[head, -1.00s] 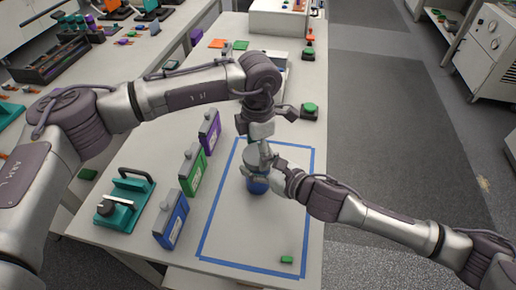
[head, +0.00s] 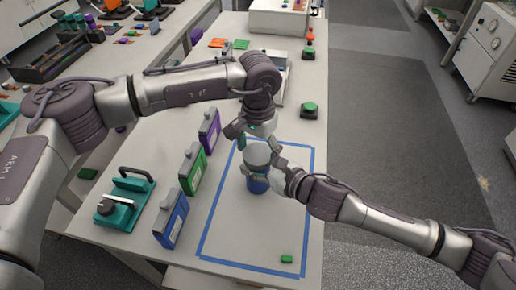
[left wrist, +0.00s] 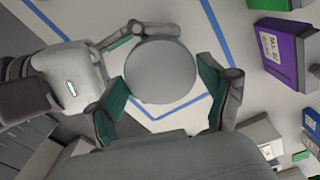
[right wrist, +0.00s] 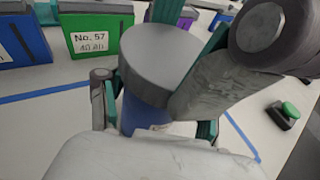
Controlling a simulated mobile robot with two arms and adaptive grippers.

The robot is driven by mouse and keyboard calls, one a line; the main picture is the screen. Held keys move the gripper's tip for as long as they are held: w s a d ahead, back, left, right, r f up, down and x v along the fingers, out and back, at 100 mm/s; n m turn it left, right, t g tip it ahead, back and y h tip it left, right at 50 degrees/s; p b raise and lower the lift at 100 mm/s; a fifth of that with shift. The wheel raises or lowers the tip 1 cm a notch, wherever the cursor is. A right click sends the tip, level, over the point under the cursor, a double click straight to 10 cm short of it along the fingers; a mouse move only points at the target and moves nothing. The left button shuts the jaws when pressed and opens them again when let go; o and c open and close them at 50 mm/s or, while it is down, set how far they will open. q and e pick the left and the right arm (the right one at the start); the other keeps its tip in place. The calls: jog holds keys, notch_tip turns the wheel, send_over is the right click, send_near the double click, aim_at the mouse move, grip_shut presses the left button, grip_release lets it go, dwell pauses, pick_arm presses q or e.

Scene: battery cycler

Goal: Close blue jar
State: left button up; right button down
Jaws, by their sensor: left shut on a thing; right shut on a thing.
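The blue jar (head: 257,186) stands upright inside the blue tape outline, with a round grey lid (head: 257,154) on top. The lid shows as a grey disc (left wrist: 162,71) in the left wrist view. My right gripper (head: 262,174) comes from the right, shut around the jar's body; the right wrist view shows the blue body (right wrist: 143,113) under the lid (right wrist: 158,56). My left gripper (head: 256,143) points down from above and is shut on the lid, one finger on either side. Whether the lid sits fully down cannot be told.
Blue (head: 171,219), green (head: 192,170) and purple (head: 209,132) cases stand left of the tape outline (head: 205,230). A teal device (head: 124,202) is at the front left. A small green block (head: 287,259) lies near the front. A green button (head: 310,106) is behind right.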

pick_arm(q)
jog(key=m, duration=0.4)
jog(key=shift+c, duration=0.5)
jog(key=o, duration=0.9)
jog(key=shift+c, duration=0.2)
